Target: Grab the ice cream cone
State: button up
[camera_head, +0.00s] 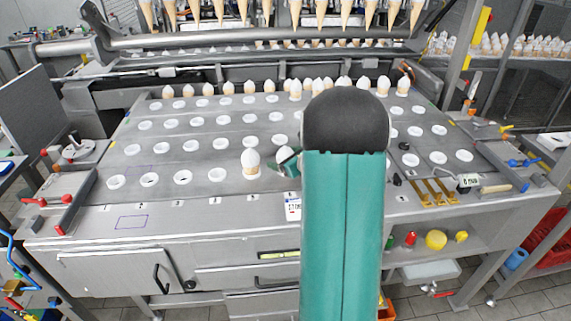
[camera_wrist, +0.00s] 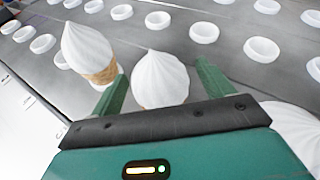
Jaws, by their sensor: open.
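My gripper (camera_wrist: 161,70) is open in the wrist view, one green finger on each side of a white swirled ice cream cone (camera_wrist: 160,80). The swirl shows between the fingers; its lower part is hidden by my gripper body. I cannot tell whether the fingers touch it. A second ice cream cone (camera_wrist: 88,52) stands just left of the left finger, its wafer visible. In the head view my gripper (camera_head: 284,163) is largely hidden behind my teal arm, just right of an ice cream cone (camera_head: 250,164) standing in the front row.
Rows of white ring holders (camera_head: 183,177) cover the grey machine top. Several cones (camera_head: 207,89) stand along the back row, and more hang above. Another white swirl (camera_wrist: 295,125) is close at the lower right in the wrist view. Brass clips (camera_head: 435,192) lie at the right front.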

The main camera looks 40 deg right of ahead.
jog(key=shift+x, duration=1.1)
jog(key=shift+c, duration=0.2)
jog(key=c, duration=0.8)
